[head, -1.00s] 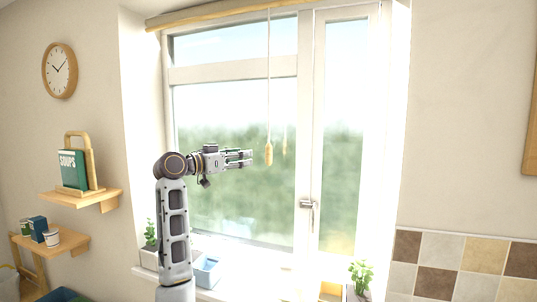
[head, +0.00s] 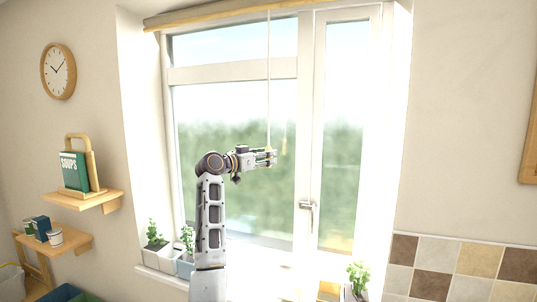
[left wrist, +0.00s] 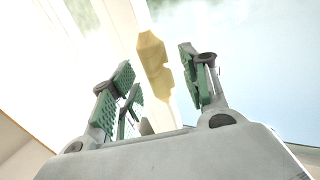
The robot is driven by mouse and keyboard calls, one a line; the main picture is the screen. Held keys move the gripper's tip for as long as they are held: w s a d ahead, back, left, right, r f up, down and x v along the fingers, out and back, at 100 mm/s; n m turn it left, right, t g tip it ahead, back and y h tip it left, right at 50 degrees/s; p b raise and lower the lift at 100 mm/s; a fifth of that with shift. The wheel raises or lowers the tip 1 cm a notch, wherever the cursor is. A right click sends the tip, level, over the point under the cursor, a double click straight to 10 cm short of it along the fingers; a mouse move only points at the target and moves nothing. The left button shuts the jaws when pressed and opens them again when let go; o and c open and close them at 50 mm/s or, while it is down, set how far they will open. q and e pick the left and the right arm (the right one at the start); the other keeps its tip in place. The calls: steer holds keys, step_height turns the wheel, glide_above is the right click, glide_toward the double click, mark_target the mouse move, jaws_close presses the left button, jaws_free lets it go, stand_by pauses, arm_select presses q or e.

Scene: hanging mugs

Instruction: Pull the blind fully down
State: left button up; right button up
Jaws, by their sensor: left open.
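The blind (head: 225,14) is rolled up at the top of the window. Its pale cord (head: 268,80) hangs straight down in front of the glass to a small wooden pull (left wrist: 152,52). My left gripper (head: 273,158) is level with the pull in the head view and covers most of it. In the left wrist view the gripper's green-padded fingers (left wrist: 157,66) are spread, with the pull in the gap between them; I see no clear contact. My right gripper is in neither view.
The window has a handle (head: 307,206) right of my gripper. Potted plants (head: 358,276) stand on the sill below. Wooden shelves (head: 85,198) with a book and cans are on the left wall. The space before the glass is free.

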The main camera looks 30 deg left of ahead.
arm_select(q)
steer(key=shift+x, duration=0.95)
jaws_close()
